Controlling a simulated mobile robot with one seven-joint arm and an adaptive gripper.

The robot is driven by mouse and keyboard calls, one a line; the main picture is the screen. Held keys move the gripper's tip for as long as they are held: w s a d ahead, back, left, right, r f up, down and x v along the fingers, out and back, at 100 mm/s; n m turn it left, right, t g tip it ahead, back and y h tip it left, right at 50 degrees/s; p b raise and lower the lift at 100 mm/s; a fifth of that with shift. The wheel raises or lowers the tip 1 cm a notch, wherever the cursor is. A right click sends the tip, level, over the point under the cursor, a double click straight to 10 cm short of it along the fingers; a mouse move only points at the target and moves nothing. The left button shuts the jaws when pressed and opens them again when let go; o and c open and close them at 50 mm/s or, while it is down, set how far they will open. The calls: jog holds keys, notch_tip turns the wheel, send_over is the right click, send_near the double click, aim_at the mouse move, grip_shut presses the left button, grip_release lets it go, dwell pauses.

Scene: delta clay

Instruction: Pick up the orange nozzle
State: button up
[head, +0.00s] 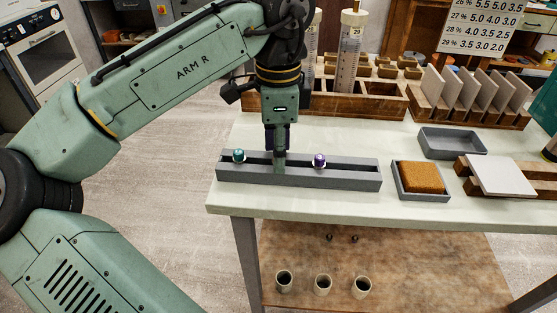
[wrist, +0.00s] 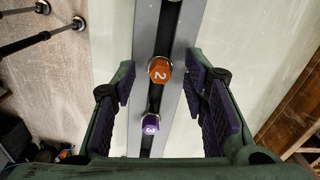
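The orange nozzle (wrist: 160,70), marked 2, sits in the slot of a long grey rack (head: 345,178). My gripper (wrist: 160,76) is open over the rack, with one purple-padded finger on each side of the orange nozzle; both fingers look clear of it. In the head view my gripper (head: 278,150) points straight down at the middle of the rack and hides the orange nozzle. A purple nozzle (head: 319,160) stands to the right in the rack; it shows marked 3 in the wrist view (wrist: 150,123). A teal nozzle (head: 238,156) stands to the left.
Behind the rack stands a wooden holder (head: 385,103) with measuring cylinders (head: 349,55). To the right are a grey tray with a brown sponge (head: 421,177), an empty grey tray (head: 452,143) and a pale tile (head: 502,175) on wooden rails. The tabletop before the rack is clear.

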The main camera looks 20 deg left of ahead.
grip_shut()
dwell(0.5)
